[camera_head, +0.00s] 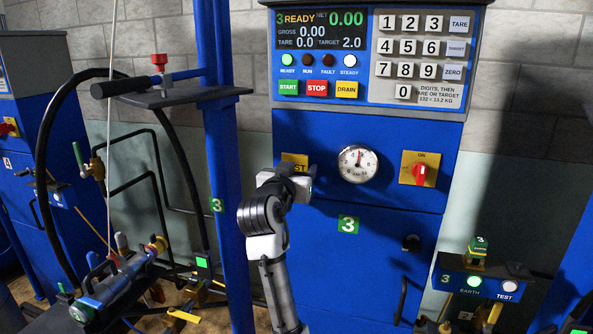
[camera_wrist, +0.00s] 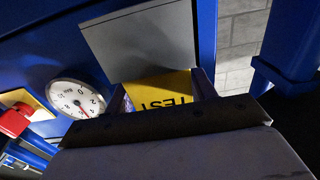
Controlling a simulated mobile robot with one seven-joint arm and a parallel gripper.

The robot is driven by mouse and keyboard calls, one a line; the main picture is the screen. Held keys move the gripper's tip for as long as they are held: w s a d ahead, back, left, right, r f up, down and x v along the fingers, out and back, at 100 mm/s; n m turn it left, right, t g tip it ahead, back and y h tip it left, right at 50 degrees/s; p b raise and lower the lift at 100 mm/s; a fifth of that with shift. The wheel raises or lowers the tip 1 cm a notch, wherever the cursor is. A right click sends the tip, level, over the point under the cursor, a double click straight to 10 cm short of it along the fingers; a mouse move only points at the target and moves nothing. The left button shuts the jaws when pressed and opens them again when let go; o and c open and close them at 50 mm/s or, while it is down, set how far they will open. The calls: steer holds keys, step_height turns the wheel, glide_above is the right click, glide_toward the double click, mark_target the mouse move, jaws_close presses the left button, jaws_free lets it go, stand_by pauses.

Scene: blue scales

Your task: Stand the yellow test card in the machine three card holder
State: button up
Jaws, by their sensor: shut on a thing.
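The yellow test card (camera_head: 295,159) shows at the front of the machine three panel (camera_head: 400,248), left of the round gauge, partly covered by my gripper (camera_head: 298,178). In the wrist view the card (camera_wrist: 165,86) lies between the fingers of my gripper (camera_wrist: 160,94), its black TEST lettering upside down. My gripper is shut on the card.
The round gauge (camera_head: 358,163) and a red rotary switch (camera_head: 420,173) are close to the right of my gripper. A blue upright post (camera_head: 221,180) stands to the left. The keypad and display (camera_head: 320,40) are above. An EARTH/TEST box (camera_head: 484,283) is at lower right.

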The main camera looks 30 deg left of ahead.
steer(key=o, duration=1.1)
steer(key=b+v, duration=0.3)
steer(key=v, duration=1)
steer(key=shift+s+d, duration=0.1)
steer(key=shift+s, duration=0.3)
